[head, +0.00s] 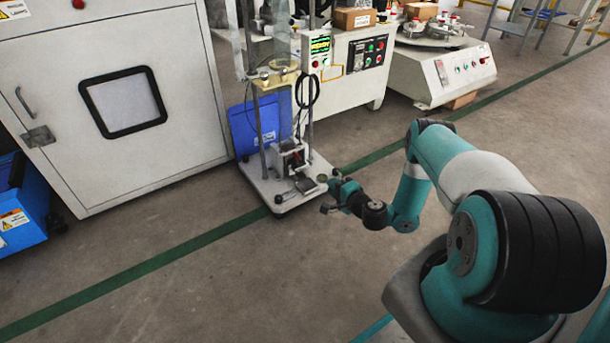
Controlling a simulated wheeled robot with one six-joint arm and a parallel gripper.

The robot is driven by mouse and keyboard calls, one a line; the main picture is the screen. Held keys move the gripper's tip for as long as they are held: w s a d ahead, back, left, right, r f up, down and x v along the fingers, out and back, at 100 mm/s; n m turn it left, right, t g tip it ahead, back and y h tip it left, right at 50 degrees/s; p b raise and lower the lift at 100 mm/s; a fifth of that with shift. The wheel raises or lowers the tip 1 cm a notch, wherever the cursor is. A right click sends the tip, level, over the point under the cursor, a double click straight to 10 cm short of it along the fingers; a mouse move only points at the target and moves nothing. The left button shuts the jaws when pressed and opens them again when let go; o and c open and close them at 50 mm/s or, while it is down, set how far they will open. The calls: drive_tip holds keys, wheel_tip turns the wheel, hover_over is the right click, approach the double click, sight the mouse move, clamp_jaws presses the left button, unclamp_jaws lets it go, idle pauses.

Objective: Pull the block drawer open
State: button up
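A tall test stand with a white base plate (268,196) and upright posts stands in the middle of the head view. A small grey and black block unit (291,160) sits low on it; this looks like the block drawer, but its handle and how far it is open are too small to tell. My gripper (329,196) is at the right front edge of the base plate, pointing left, to the front right of the block unit. I see no clear contact with the drawer. The fingertips are small and dark, and I cannot tell whether they are apart.
A large white cabinet (190,120) with a dark-framed window stands at the left. A blue panel (254,128) is behind the stand's posts. A white control machine (345,85) and a round-table machine (440,75) stand behind. The floor (240,285) in front is clear.

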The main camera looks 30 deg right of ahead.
sight(305, 168)
drive_tip(key=b+x, duration=1.1)
drive_tip(key=x, duration=0.4)
drive_tip(key=shift+w+a+f, duration=0.1)
drive_tip(key=shift+w+f, duration=0.05)
drive_tip(key=shift+f, duration=0.1)
drive_tip(key=shift+w+b, duration=0.3)
drive_tip(key=shift+w, duration=0.3)
clamp_jaws()
